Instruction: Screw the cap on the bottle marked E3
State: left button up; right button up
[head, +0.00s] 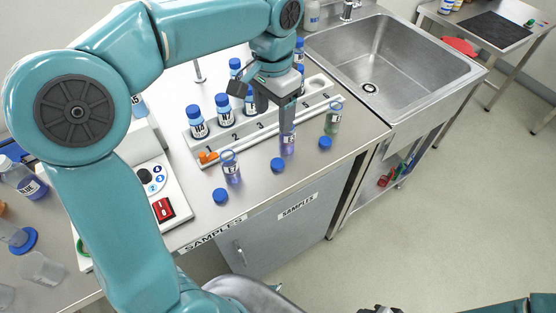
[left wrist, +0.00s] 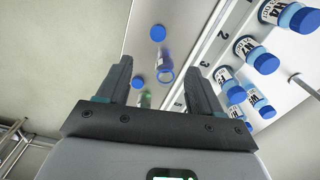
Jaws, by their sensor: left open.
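Three open bottles stand along the front of the bench: a clear bluish one (head: 231,168), a purple one (head: 288,141) and a green one (head: 333,120). Their labels are too small to read surely, so I cannot tell which is E3. A loose blue cap lies in front of each: left cap (head: 220,196), middle cap (head: 277,165), right cap (head: 325,142). My left gripper (head: 272,106) is open above the purple bottle, which shows beyond the fingers (left wrist: 158,68) in the left wrist view. Only a dark bit, perhaps of my right gripper (head: 382,310), shows at the bottom edge.
A numbered white rack (head: 252,140) with several blue-capped bottles (head: 197,122) stands behind. Orange pieces (head: 208,157) lie at its left end. A control box (head: 155,205) with a red switch is at left, a sink (head: 385,55) at right. The floor at right is clear.

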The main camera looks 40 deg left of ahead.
pick_arm(q)
send_over(276, 164)
jog(key=f, duration=1)
jog(key=shift+a+f+b, duration=0.3)
jog(key=shift+f, duration=0.1)
jog(key=shift+w+f, duration=0.15)
jog(key=shift+f, duration=0.1)
jog(key=shift+r, duration=0.1)
jog(key=f, duration=0.4)
jog(key=shift+d, duration=0.3)
jog(key=shift+f, duration=0.7)
